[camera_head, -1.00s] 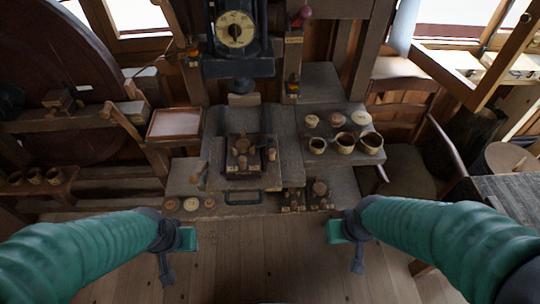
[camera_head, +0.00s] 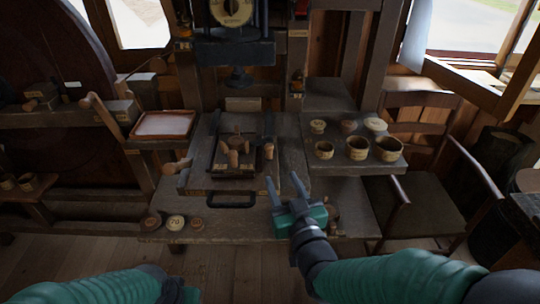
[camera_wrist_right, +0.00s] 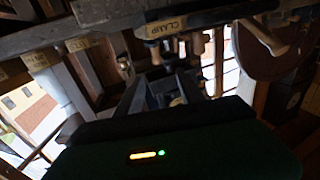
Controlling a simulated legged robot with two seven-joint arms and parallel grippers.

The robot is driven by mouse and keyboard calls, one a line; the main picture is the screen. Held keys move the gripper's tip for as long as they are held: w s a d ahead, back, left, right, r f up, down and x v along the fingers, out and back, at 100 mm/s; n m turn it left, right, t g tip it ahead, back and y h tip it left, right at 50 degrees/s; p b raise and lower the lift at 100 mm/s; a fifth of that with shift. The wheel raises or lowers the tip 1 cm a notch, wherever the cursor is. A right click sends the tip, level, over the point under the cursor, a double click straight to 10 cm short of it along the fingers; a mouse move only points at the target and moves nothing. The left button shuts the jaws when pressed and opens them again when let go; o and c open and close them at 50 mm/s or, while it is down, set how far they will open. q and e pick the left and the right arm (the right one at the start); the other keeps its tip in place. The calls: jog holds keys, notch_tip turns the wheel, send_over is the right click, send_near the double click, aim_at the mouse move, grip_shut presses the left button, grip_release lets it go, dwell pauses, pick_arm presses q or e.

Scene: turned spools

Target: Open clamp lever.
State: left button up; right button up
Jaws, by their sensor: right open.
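The clamp fixture (camera_head: 219,167) sits on the bench in the head view, a dark frame holding wooden turned pieces. A wooden handle (camera_head: 268,151) stands at its right side, and another wooden handle (camera_head: 178,165) sticks out at the left. I cannot tell which is the clamp lever. In the right wrist view a tag reading CLAMP (camera_wrist_right: 165,28) is near a wooden handle (camera_wrist_right: 197,42). My right gripper (camera_head: 284,188) is open and empty, in front of and right of the fixture, apart from the handles. My left arm shows at the bottom edge; its fingers are hidden.
Several cups and lids stand on the right shelf (camera_head: 330,168). Small round discs (camera_head: 176,222) lie at the bench's front left. A black bar handle (camera_head: 231,203) is at the front edge. A press (camera_head: 236,52) hangs above the fixture. A chair (camera_head: 425,200) stands at right.

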aim_at(272, 151)
jog(key=x, duration=0.9)
jog(key=d+x, duration=0.1)
jog(key=x, duration=0.3)
jog(key=shift+w+a+f, duration=0.1)
jog(key=shift+w, duration=0.25)
jog(key=shift+w+a, duration=0.35)
jog(key=shift+a, duration=0.1)
jog(key=shift+d, duration=0.25)
jog(key=c, duration=0.7)
grip_shut()
jog(key=shift+a, duration=0.1)
